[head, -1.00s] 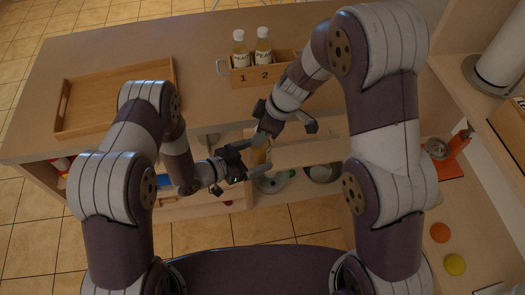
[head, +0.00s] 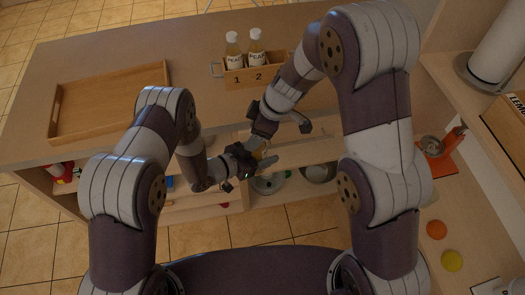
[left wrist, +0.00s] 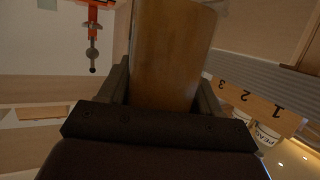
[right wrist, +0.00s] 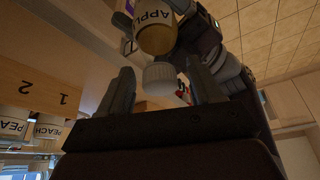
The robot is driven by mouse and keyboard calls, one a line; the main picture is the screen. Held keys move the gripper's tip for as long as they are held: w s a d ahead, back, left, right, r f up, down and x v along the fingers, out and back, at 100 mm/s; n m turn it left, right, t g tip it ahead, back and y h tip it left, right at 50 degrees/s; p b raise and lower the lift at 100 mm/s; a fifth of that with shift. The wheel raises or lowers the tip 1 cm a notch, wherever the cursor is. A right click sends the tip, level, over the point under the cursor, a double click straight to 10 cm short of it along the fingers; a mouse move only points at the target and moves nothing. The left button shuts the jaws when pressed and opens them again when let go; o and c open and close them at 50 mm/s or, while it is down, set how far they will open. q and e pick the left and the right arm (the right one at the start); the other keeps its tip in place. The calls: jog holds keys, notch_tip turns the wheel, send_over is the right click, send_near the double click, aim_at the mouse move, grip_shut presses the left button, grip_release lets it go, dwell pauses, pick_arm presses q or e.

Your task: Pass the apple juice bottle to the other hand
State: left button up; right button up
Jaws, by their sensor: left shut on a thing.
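The apple juice bottle (head: 263,153) is mostly hidden by my grippers in the head view. My left gripper (head: 258,166) is shut on it; the left wrist view shows the amber bottle body (left wrist: 172,55) between the fingers. In the right wrist view the bottle's APPLE label (right wrist: 155,15) and white cap (right wrist: 160,77) point toward my right gripper (right wrist: 162,88). That gripper is open, its fingers on either side of the cap with gaps showing. In the head view my right gripper (head: 275,135) is just above the left one.
An empty wooden tray (head: 105,100) lies at left. An orange-red device (head: 440,150) stands at right.

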jog(key=w+d+r+m+t+y, duration=0.1)
jog(key=d+r+m+t, duration=0.25)
jog(key=r, duration=0.45)
jog(key=d+r+m+t+y, duration=0.15)
jog(key=r+m, duration=0.25)
jog(key=r, duration=0.4)
jog(key=s+d+f+m+t+h, duration=0.2)
jog(key=d+f+m+h, duration=0.1)
jog(key=d+m+h, duration=0.4)
jog(key=s+d+f+g, duration=0.2)
jog(key=s+f+g, duration=0.1)
jog(key=s, duration=0.4)
jog(key=s+d+f+g, duration=0.2)
jog(key=s+f+g, duration=0.2)
jog(key=s, duration=0.3)
jog(key=shift+f, duration=0.35)
